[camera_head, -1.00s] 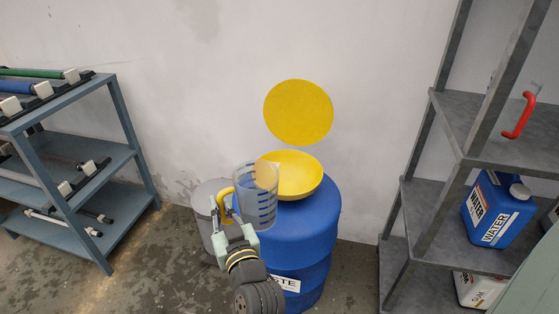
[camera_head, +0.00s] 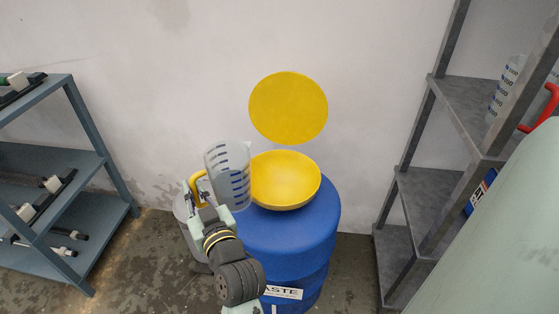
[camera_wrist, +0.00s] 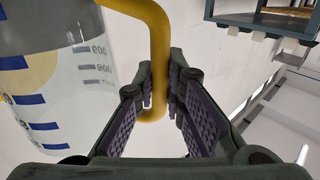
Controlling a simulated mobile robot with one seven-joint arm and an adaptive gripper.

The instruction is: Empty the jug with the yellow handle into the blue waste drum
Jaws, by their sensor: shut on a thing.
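The clear jug (camera_head: 229,175) with blue marks and a yellow handle (camera_head: 197,184) is held in the air at the left rim of a yellow funnel (camera_head: 286,181). Its top leans slightly left in the head view. I cannot tell how much liquid is in it. The funnel sits on top of the blue waste drum (camera_head: 315,222). My gripper (camera_head: 199,203) is shut on the yellow handle. In the wrist view my gripper (camera_wrist: 158,92) has the handle (camera_wrist: 157,40) between its pads, with the jug (camera_wrist: 85,70) at left.
A round yellow lid (camera_head: 288,107) stands upright behind the funnel. A grey bin (camera_head: 184,208), partly hidden, is left of the drum. A blue-grey rack (camera_head: 88,135) stands at left, a grey shelf (camera_head: 425,185) at right.

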